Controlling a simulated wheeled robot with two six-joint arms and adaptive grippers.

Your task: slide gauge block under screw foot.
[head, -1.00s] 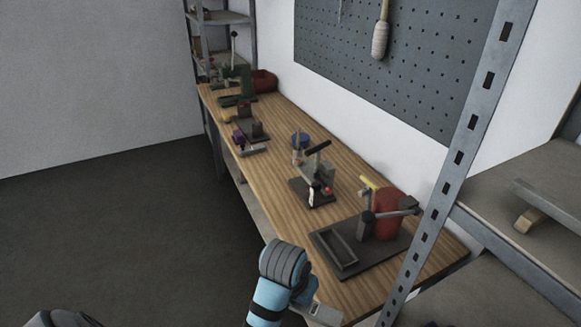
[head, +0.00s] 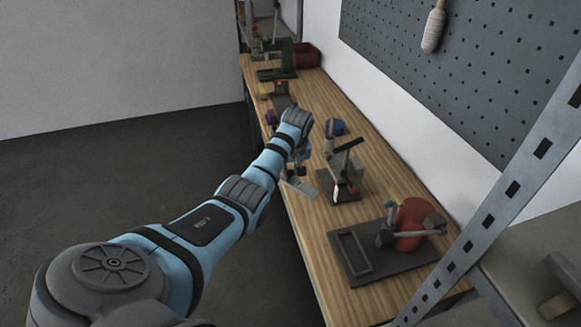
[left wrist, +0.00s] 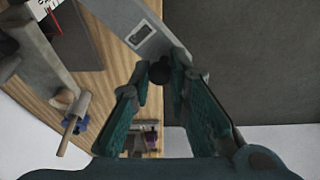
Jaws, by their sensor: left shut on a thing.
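My left gripper (head: 297,170) is over the bench's front edge, left of a small clamp fixture. In the left wrist view its fingers (left wrist: 160,76) are shut on a dark round knob at the end of a flat grey gauge block (left wrist: 149,37) with a light slotted patch. The block also shows in the head view (head: 300,188), just below the gripper and apart from the fixture. The clamp fixture (head: 345,168) has a dark base (head: 337,189) and a black lever. Its screw foot is too small to make out. My right gripper is not in view.
A dark plate (head: 393,268) with a frame and a red rounded body (head: 411,222) sits nearer on the wooden bench (head: 312,236). A metal shelf post (head: 500,205) rises at right. Floor is open at left.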

